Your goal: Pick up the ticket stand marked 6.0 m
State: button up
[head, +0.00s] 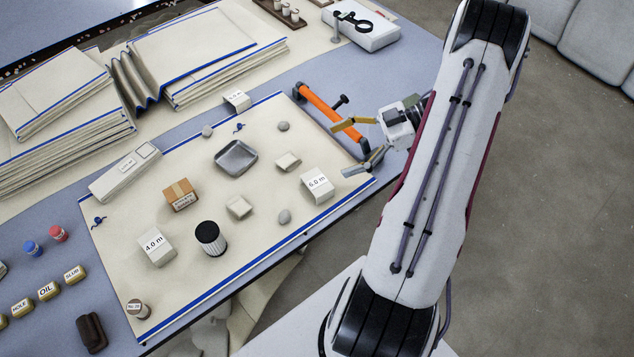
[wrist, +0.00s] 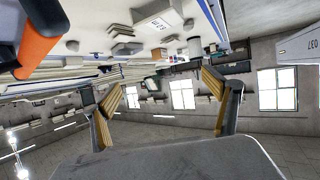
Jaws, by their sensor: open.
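The ticket stand marked 6.0 m (head: 316,186) is a small white block near the right edge of the cream cloth (head: 262,222). It stands upright with its label showing. In the wrist view, a white block with dark lettering (wrist: 158,20) shows at the top and looks like the same stand. My gripper (head: 350,147) is open and empty, above and to the right of the stand in the head view, apart from it. Its two spread fingers also show in the wrist view (wrist: 164,90), with only the room beyond between them.
An orange-handled bar (head: 322,108) lies close beside my gripper at the cloth's edge. A 4.0 m stand (head: 157,247), a black-and-white cylinder (head: 210,239), a grey dish (head: 236,157) and several small blocks and stones share the cloth. Folded cloth stacks (head: 205,50) lie behind.

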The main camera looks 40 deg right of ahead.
jog(key=shift+s+f+y, duration=0.2)
jog(key=shift+s+y, duration=0.1)
jog(key=shift+s, duration=0.25)
jog(key=shift+f, duration=0.15)
send_near(319, 181)
jog(key=shift+x, duration=1.65)
jog(key=shift+w+a+f, duration=0.15)
jog(key=shift+w+a, duration=0.05)
jog(key=shift+a, duration=0.25)
jog(key=shift+x, duration=3.1)
jog(key=shift+f, duration=0.1)
